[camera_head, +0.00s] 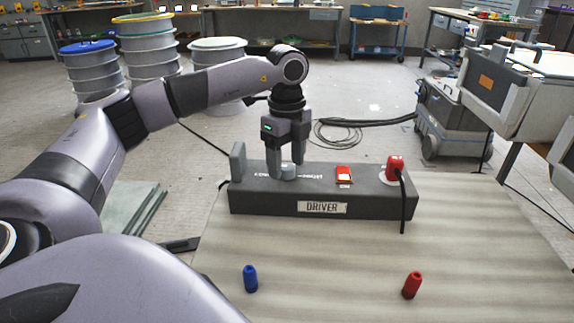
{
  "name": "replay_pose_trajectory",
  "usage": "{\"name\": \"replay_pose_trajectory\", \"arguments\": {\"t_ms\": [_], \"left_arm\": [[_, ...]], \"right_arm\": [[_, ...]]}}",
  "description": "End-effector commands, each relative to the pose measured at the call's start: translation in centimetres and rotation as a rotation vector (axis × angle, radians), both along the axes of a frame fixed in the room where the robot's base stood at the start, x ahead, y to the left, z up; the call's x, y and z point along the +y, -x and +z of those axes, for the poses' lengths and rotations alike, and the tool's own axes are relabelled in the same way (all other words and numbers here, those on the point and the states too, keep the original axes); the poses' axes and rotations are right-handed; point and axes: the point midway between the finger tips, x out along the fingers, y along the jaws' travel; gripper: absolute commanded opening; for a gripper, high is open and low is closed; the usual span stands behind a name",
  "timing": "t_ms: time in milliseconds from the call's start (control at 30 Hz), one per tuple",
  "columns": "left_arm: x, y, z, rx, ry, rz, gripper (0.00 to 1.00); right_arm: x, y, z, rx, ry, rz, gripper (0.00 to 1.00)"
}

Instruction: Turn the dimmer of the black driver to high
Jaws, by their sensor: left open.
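The black driver (364,206) is a long dark box with a DRIVER label on its front, lying on the light board. A small grey dimmer knob (288,170) stands on its top, left of the middle. My left gripper (289,160) points down over the knob, its fingers at the knob's top. The fingers are open; I cannot tell whether they touch the knob. White markings beside the knob are partly hidden by the fingers. A red switch (344,174) and a red plug (395,167) with a black cable are further right on the driver. My right gripper is not in view.
A blue cap (250,279) and a red cap (412,285) stand on the board (330,270) in front of the driver. A grey upright plate (238,162) is at the driver's left end. A grey wheeled machine (449,117) and coiled cable (340,130) lie behind.

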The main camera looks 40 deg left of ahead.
Motion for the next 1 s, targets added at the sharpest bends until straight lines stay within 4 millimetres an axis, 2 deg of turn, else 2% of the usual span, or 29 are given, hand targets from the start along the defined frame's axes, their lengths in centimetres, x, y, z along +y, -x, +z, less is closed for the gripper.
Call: {"name": "replay_pose_trajectory", "arguments": {"t_ms": [100,367,533,767,1000], "left_arm": [[-0.02,0.01,-0.75,-0.001,0.001,-0.001,0.63],[-0.04,0.00,-0.83,-0.001,0.001,-0.002,0.63],[-0.05,0.00,-0.81,-0.001,0.001,-0.002,0.07],[-0.06,-0.01,-0.75,-0.001,0.002,-0.011,0.07],[-0.09,0.02,-0.62,0.001,0.003,-0.092,0.07]], "right_arm": [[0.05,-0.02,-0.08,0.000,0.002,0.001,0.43],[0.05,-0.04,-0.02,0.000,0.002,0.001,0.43],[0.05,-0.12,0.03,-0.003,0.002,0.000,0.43],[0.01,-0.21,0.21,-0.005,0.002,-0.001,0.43],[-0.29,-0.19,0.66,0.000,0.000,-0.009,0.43]]}}
